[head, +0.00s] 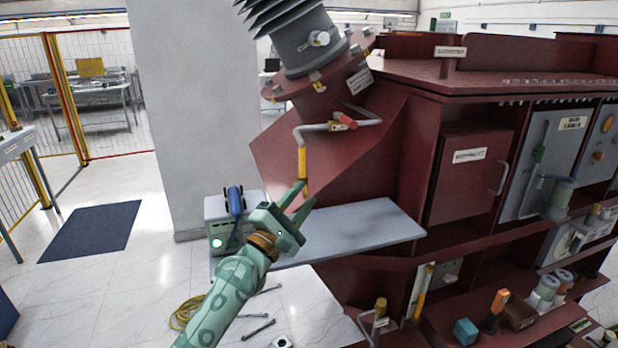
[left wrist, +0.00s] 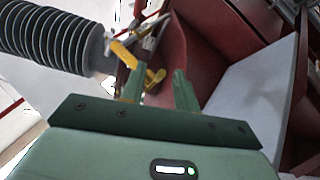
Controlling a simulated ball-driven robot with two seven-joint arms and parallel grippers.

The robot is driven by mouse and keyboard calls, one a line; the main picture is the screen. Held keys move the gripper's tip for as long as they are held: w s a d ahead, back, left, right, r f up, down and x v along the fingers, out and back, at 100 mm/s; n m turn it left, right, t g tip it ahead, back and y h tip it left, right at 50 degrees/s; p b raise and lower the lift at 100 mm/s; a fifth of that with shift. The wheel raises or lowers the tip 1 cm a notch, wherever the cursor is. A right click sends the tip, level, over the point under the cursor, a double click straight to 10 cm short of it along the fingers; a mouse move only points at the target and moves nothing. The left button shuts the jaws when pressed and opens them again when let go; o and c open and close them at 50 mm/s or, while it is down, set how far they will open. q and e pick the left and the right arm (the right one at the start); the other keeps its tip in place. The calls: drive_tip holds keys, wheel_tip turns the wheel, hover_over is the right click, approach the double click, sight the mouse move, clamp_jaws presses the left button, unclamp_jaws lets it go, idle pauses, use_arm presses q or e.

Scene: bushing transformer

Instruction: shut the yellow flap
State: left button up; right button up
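A yellow lever-like piece (head: 302,163), the likeliest match for the yellow flap, hangs from the end of a bent grey pipe under the large bushing. In the left wrist view a long yellow piece (left wrist: 122,53) shows beyond the left finger, and a small yellow piece (left wrist: 155,77) shows between the fingertips. My left gripper (head: 299,196) is just below the hanging yellow piece, its fingers pointing up at it. The fingers stand apart in the left wrist view (left wrist: 159,84); I cannot tell whether they touch it. My right gripper is not in view.
The ribbed grey bushing (head: 290,30) tilts overhead from the dark red housing (head: 330,150). A grey shelf (head: 350,230) lies just right of my left gripper. A grey box with a blue part (head: 218,232) stands left. Loose tools and a yellow cable coil (head: 187,313) lie below.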

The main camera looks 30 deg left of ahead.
use_arm(q)
drive_tip(key=shift+x, duration=1.8)
drive_tip(key=shift+c, duration=0.3)
clamp_jaws()
drive_tip(key=n+y+p, duration=0.1)
drive_tip(key=y, duration=0.2)
drive_tip(key=w+n+y+p, duration=0.1)
drive_tip(key=n+y, duration=0.1)
drive_tip(key=y, duration=0.1)
drive_tip(key=shift+w, duration=0.2)
drive_tip(key=shift+d, duration=0.1)
drive_tip(key=shift+o, duration=0.3)
unclamp_jaws()
drive_tip(key=shift+f, duration=0.1)
